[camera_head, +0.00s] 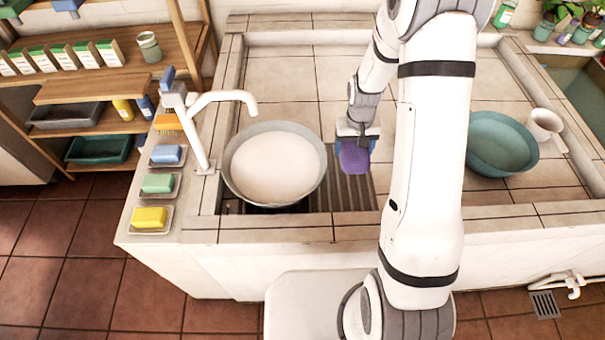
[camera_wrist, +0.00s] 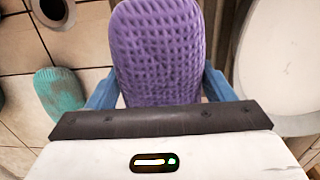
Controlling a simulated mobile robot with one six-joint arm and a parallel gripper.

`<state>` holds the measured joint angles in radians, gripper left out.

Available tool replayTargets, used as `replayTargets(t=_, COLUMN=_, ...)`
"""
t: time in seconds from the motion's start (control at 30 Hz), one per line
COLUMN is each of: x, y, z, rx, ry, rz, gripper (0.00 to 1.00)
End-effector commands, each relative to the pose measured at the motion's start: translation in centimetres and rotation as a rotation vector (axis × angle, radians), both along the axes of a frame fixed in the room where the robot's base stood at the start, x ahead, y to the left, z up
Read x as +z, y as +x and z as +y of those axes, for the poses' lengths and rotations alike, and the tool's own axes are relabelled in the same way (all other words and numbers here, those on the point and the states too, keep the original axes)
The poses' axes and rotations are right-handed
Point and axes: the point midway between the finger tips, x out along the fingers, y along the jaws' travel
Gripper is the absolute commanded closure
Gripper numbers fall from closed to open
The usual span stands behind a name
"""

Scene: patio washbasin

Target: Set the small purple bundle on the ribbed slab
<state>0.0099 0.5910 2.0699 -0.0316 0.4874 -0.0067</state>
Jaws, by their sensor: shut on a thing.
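The small purple bundle (camera_head: 354,157) has a waffle-like texture and fills the upper middle of the wrist view (camera_wrist: 158,50). My gripper (camera_head: 357,135) is shut on it, with a blue finger on each side in the wrist view (camera_wrist: 160,88). The ribbed slab (camera_head: 350,192) is a dark grooved panel in the basin top, right of the white bowl. In the head view the bundle appears over the slab's upper part. I cannot tell whether it touches the slab. My arm hides some of the tiled top to the right.
A large bowl with a pale inside (camera_head: 275,165) stands close left of the slab, under the white tap (camera_head: 215,105). A teal basin (camera_head: 498,143) and a white mug (camera_head: 543,124) stand at the right. Colored soaps, including a yellow one (camera_head: 149,217), line the left ledge.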

Motion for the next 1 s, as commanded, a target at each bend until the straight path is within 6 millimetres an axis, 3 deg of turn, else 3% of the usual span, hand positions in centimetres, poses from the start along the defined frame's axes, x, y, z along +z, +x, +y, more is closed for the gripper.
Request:
replayTargets(t=0.37, x=-1.1, y=0.4, z=-1.3, rx=0.123, ry=-0.012, rz=-0.009, gripper=0.45)
replayTargets(t=0.83, x=0.1, y=-0.7, z=-2.3, rx=0.372, ry=-0.038, rz=0.0, gripper=0.45)
replayTargets(t=1.0, x=-2.3, y=-0.8, z=-2.4, rx=0.38, ry=-0.038, rz=0.004, gripper=0.45)
